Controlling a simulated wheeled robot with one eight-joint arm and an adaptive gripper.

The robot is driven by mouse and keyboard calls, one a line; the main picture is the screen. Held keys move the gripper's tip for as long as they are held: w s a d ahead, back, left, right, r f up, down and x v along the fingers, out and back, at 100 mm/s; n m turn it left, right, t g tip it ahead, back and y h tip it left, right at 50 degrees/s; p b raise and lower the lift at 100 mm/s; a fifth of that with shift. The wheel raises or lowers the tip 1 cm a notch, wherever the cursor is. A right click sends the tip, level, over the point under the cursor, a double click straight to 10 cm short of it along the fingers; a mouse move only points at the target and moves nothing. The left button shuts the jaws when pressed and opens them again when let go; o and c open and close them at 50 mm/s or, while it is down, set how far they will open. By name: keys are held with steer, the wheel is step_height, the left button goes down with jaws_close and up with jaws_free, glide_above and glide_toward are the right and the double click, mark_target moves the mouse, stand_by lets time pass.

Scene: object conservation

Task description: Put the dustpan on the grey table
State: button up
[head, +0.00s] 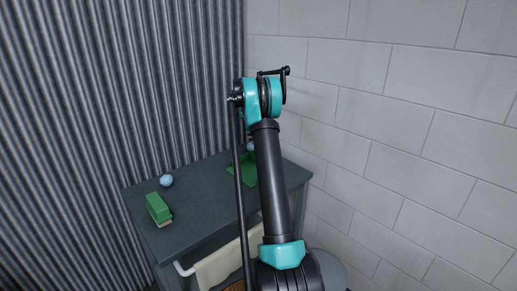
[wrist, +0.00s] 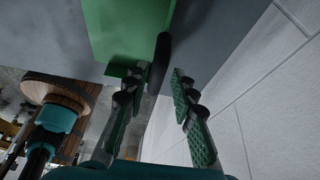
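The green dustpan (head: 246,172) shows at the right part of the grey table (head: 195,222) in the head view, partly hidden by my arm. In the wrist view the dustpan's green pan (wrist: 122,28) lies against the grey tabletop (wrist: 222,28). Its dark handle (wrist: 161,55) points toward my gripper (wrist: 164,76). My gripper's two fingers are apart, with the handle's end between them, close to the left finger. A gap shows on the handle's right. My gripper is hidden behind my arm in the head view.
A green brush-like block (head: 158,207) and a pale blue ball (head: 166,180) are on the table's left part. Another blue ball (head: 250,146) shows near the back. A block wall (head: 400,130) stands close on the right, corrugated metal (head: 100,90) behind. The table's middle is clear.

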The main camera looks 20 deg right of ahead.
steer(key=shift+w+a+r, duration=0.1)
steer(key=shift+w+r, duration=0.15)
steer(key=shift+r, duration=0.45)
steer(key=shift+s+a, duration=0.1)
steer(key=s+a+f+n+t, duration=0.2)
steer(key=s+a+n, duration=0.3)
steer(key=s+n, duration=0.3)
steer(key=s+a+f+n+t, duration=0.2)
steer(key=s+a+n, duration=0.3)
steer(key=s+n, duration=0.3)
steer(key=s+a+f+n+t+y, duration=0.1)
steer(key=s+a+n, duration=0.4)
steer(key=s, duration=0.8)
steer(key=shift+s+a+f+n+t, duration=0.25)
steer(key=shift+n+t, duration=0.15)
steer(key=shift+n, duration=0.35)
steer(key=shift+s+a+f+n+t, duration=0.15)
steer(key=shift+f+n+t, duration=0.2)
steer(key=shift+n, duration=0.4)
steer(key=s+a+f+n+t, duration=0.1)
steer(key=s+f+n, duration=0.2)
steer(key=s, duration=0.3)
steer(key=s+a+f+n+t, duration=0.1)
steer(key=s+a+f+n, duration=0.1)
steer(key=s+n, duration=0.3)
steer(key=shift+s+a+f+y, duration=0.2)
steer(key=shift+s+f+y, duration=0.1)
steer(key=shift+s+f, duration=0.55)
steer(key=shift+w, duration=0.1)
